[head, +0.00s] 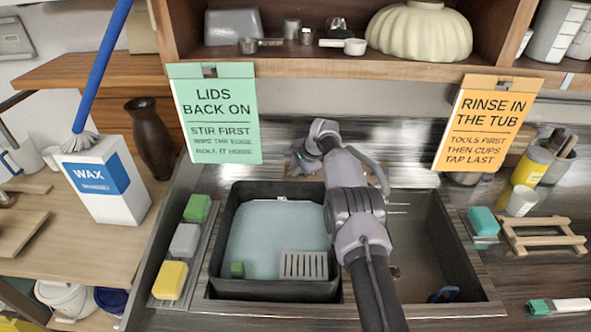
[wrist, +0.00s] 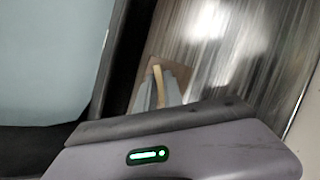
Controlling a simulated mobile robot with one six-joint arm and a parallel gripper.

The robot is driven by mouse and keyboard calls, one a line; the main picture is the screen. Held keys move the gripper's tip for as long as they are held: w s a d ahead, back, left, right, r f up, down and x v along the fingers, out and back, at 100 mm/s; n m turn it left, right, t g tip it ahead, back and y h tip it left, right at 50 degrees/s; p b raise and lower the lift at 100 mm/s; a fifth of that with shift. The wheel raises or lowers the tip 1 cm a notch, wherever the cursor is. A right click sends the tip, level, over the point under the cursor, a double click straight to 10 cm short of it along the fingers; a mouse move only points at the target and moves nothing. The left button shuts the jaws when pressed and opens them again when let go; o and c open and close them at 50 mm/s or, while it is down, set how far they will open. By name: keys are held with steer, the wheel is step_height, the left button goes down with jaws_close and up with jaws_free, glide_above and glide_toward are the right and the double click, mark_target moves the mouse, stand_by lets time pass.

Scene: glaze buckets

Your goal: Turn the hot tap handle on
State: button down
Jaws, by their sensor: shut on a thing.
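My gripper (head: 304,160) is at the back edge of the sink, at the end of my arm reaching over the divider. In the wrist view, my gripper (wrist: 166,92) is shut on a narrow tan bar (wrist: 157,78), which I take for the hot tap handle. My own arm and gripper hide most of the tap in the head view, so how far the handle is turned cannot be told. No running water can be made out.
A dark tub (head: 216,262) with pale blue liquid stands left of my arm. The right basin (head: 425,245) is mostly empty, with a blue item (head: 444,294) inside. Hanging green (head: 215,115) and orange (head: 487,122) signs flank my gripper below the shelf (head: 300,68).

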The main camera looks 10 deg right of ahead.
stand_by(0.4)
steer(key=c, duration=1.5)
jaws_free()
steer(key=shift+o, duration=0.2)
steer(key=shift+r, duration=0.15)
steer(key=shift+s+d+r, duration=0.1)
steer(key=shift+r, duration=0.25)
steer(key=p+v, duration=0.2)
steer(key=v, duration=1.4)
steer(key=shift+s+p, duration=0.25)
steer(key=shift+p, duration=0.15)
steer(key=shift+r, duration=0.15)
